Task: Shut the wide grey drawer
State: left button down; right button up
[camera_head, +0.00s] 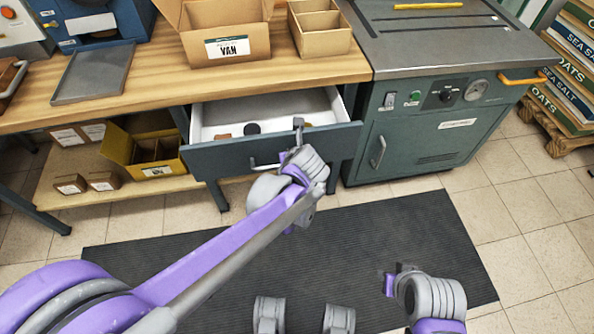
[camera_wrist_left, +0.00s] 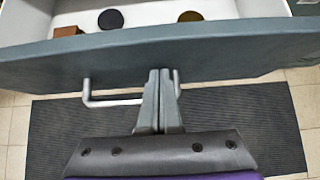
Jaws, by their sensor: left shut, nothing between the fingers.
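The wide grey drawer (camera_head: 230,155) stands pulled open under the wooden bench, with its white inside showing. Its front panel (camera_wrist_left: 235,55) spans the left wrist view, with a bar handle (camera_wrist_left: 108,101) on it. The handle (camera_head: 256,165) also shows in the head view, partly hidden by my left gripper. My left gripper (camera_head: 298,124) is shut and empty at the drawer front. In the left wrist view its closed fingers (camera_wrist_left: 160,75) point at the panel over the handle's right part; contact is unclear. My right gripper (camera_head: 392,278) is low over the mat, apart from the drawer.
Small items, including a dark disc (camera_head: 252,128) and a brown block (camera_head: 223,137), lie inside the drawer. A green machine cabinet (camera_head: 440,120) stands right of it. A yellow box (camera_head: 140,150) sits on the shelf at left. The dark mat (camera_head: 150,235) is clear.

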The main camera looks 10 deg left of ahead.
pick_arm(q)
jog(key=w+a, duration=0.1)
jog(key=w, duration=0.4)
jog(key=w+a, duration=0.2)
jog(key=w, duration=0.4)
jog(key=w+a, duration=0.2)
jog(key=w, duration=0.3)
jog(key=shift+w+a+b, duration=0.2)
jog(key=shift+w+b, duration=0.1)
jog(key=shift+w, duration=0.05)
jog(key=shift+w+a+r, duration=0.1)
jog(key=shift+w, duration=0.2)
pick_arm(e)
jog(key=shift+f, duration=0.4)
